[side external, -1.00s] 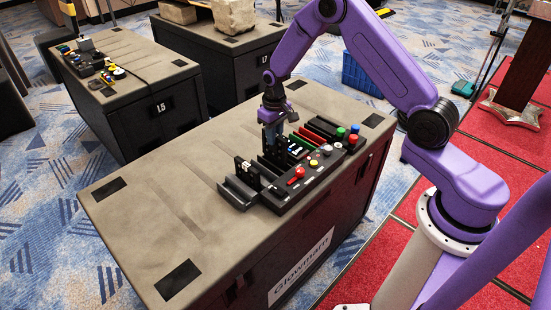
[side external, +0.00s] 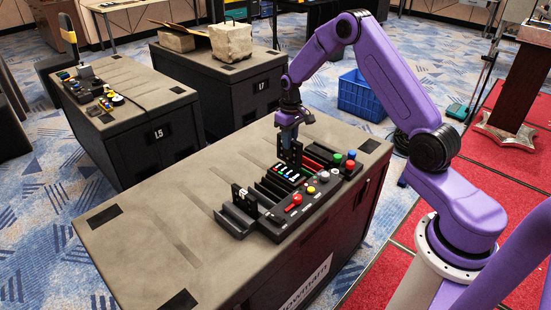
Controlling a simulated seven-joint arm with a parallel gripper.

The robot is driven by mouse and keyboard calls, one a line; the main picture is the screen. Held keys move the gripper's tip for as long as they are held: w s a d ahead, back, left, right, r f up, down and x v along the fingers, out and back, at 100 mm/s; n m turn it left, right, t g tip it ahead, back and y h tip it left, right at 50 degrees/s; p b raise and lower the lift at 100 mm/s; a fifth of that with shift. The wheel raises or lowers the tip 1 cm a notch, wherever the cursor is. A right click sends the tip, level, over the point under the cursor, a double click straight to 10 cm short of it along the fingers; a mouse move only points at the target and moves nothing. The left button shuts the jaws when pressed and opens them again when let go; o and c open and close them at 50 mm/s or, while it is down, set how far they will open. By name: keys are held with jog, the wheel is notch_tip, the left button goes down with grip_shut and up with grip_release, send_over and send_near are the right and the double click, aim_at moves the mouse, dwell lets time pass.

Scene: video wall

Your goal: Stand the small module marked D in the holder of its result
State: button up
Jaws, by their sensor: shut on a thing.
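My gripper (side external: 289,137) is shut on a small dark module (side external: 291,155), held upright at the far side of the control panel (side external: 300,214). Its mark is too small to read, so I cannot tell whether it is D. Its lower edge is close to the panel's row of slots (side external: 268,190), and I cannot tell whether it touches. Another dark module (side external: 239,194) with a pale mark stands upright at the left end of the row.
The panel carries a red lever (side external: 293,203), a yellow knob (side external: 311,189), and green and red buttons (side external: 351,159) at the right. An empty-looking dark tray (side external: 234,221) sits at the left end. The grey table top (side external: 150,225) is clear on the left.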

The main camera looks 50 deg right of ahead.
jog(key=d+r, duration=0.3)
jog(key=d, duration=0.6)
notch_tip(320, 180, down, 6)
jog(key=shift+s+f, duration=0.15)
jog(key=shift+s, duration=0.3)
jog(key=shift+f, duration=2.35)
dwell(2.8)
jog(key=o, duration=1.1)
jog(key=shift+r, duration=0.1)
